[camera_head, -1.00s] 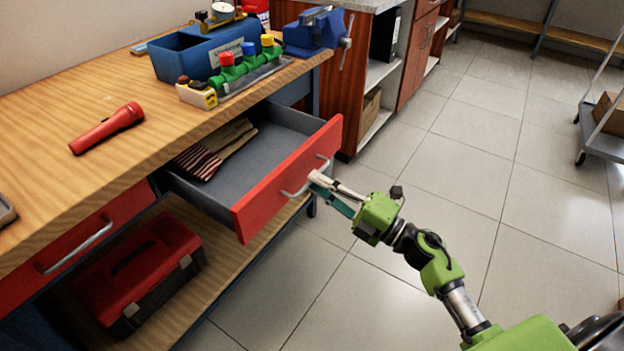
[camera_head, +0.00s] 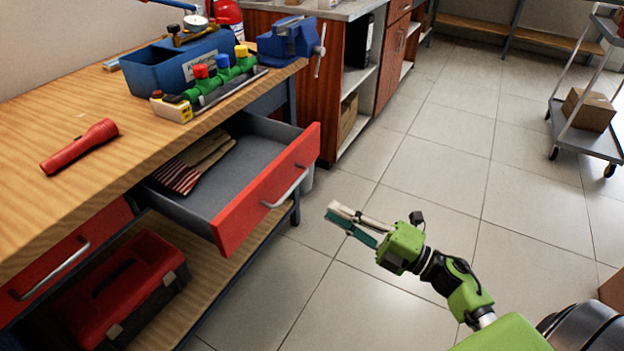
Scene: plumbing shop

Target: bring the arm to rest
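My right gripper (camera_head: 338,214) is in the air over the tiled floor, right of the open drawer (camera_head: 266,190). Its fingers point left toward the drawer's handle (camera_head: 288,188), with a clear gap between them in the picture. The pale finger and the teal finger lie nearly in line with each other, so the opening between them is hard to judge. Nothing shows held in it. My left gripper is not in view. The red-fronted drawer stands pulled out, with striped work gloves (camera_head: 190,166) inside.
A wooden workbench (camera_head: 50,112) bears a red flashlight (camera_head: 80,146), a blue bin (camera_head: 160,73), a valve manifold (camera_head: 225,76) and a blue vise (camera_head: 290,40). A red toolbox (camera_head: 120,285) sits on the lower shelf. A trolley (camera_head: 588,138) stands at right. Floor between is clear.

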